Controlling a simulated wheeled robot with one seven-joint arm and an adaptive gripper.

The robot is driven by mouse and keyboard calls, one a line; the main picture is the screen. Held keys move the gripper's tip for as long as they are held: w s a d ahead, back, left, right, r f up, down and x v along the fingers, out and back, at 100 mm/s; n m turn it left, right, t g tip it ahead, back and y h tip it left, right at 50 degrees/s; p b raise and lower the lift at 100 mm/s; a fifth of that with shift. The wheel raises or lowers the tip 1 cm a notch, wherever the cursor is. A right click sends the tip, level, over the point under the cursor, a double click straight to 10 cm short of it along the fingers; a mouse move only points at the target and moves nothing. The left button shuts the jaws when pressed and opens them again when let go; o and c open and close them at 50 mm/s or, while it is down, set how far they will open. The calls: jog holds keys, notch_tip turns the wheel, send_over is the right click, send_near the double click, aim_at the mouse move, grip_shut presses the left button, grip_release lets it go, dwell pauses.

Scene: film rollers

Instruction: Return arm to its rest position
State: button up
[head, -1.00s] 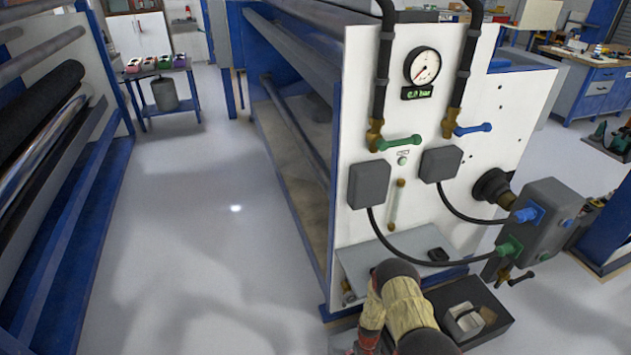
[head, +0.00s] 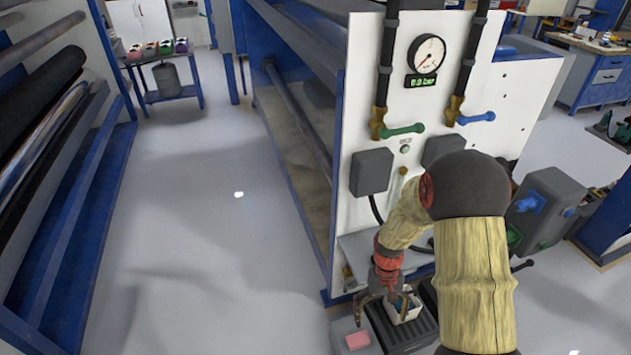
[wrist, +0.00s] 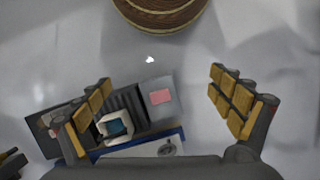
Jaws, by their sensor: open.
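My gripper (wrist: 168,105) is open in the wrist view, its two padded fingers wide apart with nothing held between them. In the head view my gripper (head: 376,290) hangs at the end of my bent arm, in front of the machine's white panel (head: 372,225) and near the dark ribbed tray (head: 388,335). The white container (head: 404,314) stands on that tray and has something blue in it. It also shows in the wrist view (wrist: 104,130). My arm hides part of the panel and its hoses.
A pressure gauge (head: 428,55), a green valve handle (head: 403,130) and a blue one (head: 476,118) are on the panel. A grey box (head: 548,205) juts out at right. The floor (head: 200,250) at left is clear.

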jog(key=s+r+t, duration=0.2)
jog(key=s+r, duration=0.2)
jog(key=r, duration=0.6)
jog(key=s+r+t+p, duration=0.1)
jog(key=s+r, duration=0.4)
jog(key=r, duration=0.6)
jog(key=s+r+t, duration=0.2)
jog(key=s+r, duration=0.3)
jog(key=r, duration=0.6)
jog(key=shift+r+m+t+p, duration=0.15)
jog(key=shift+m+t+p, duration=0.15)
jog(key=shift+t+p, duration=0.1)
jog(key=shift+o, duration=0.5)
notch_tip(320, 180, up, 9)
jog(key=s+t, duration=0.2)
jog(key=t, duration=0.1)
jog(key=shift+s+p, duration=0.35)
jog(key=shift+p, duration=0.05)
jog(key=shift+a+f, duration=0.1)
jog(key=shift+f, duration=0.1)
